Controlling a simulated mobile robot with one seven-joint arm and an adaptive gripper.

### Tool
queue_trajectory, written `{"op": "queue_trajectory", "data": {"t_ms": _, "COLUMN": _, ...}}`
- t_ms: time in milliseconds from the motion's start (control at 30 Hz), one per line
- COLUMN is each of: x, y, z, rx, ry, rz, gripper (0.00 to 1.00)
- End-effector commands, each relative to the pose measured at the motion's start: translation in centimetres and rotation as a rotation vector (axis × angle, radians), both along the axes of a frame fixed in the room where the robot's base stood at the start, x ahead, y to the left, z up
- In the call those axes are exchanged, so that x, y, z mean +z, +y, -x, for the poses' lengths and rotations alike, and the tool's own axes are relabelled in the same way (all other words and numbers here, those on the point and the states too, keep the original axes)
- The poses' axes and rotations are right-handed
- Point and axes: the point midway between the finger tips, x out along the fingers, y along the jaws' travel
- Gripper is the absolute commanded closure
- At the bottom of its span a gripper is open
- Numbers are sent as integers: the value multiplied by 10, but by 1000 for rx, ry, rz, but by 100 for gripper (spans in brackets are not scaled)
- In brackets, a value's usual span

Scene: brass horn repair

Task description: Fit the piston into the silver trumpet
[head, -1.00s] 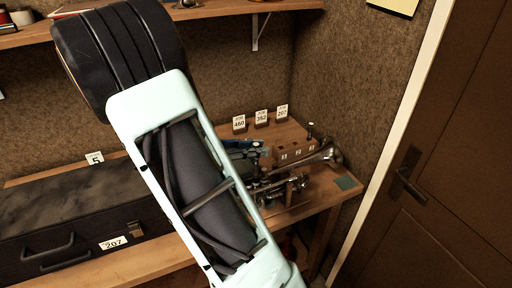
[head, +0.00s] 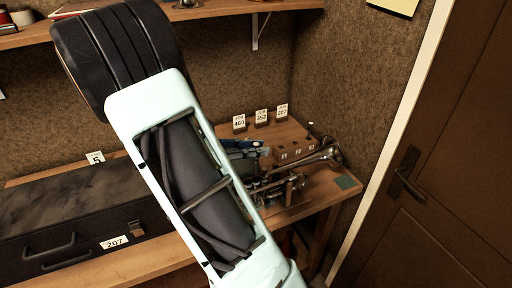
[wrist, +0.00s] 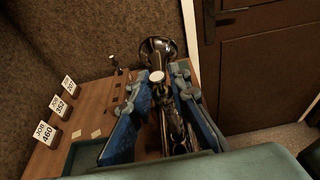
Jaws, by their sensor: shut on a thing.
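The silver trumpet lies on the bench's right end; its bell (head: 330,154) points to the back right, and the bell also shows at the top of the wrist view (wrist: 158,48). My gripper (wrist: 159,88) has blue fingers and is over the trumpet, shut on a slim part with a pale round top (wrist: 157,76), which looks like the piston. Its lower end is hidden, so I cannot tell whether it is inside a valve casing. In the head view my arm covers much of the gripper (head: 245,150).
A wooden block (head: 290,154) with small labels stands behind the trumpet, with a knobbed part (head: 310,127) upright at its far end. Job cards 460 (head: 239,123), 352 (head: 262,117) and 207 (head: 282,111) stand at the back. A black case (head: 70,220) fills the left. A green pad (head: 345,182) lies at the right edge.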

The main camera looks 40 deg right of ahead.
Motion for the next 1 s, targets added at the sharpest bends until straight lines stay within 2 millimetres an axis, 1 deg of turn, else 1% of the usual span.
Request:
{"op": "queue_trajectory", "data": {"t_ms": 167, "x": -1, "y": 0, "z": 0, "rx": 0, "ry": 0, "rz": 0, "gripper": 100}}
{"op": "queue_trajectory", "data": {"t_ms": 1000, "x": -22, "y": 0, "z": 0, "rx": 0, "ry": 0, "rz": 1, "gripper": 100}}
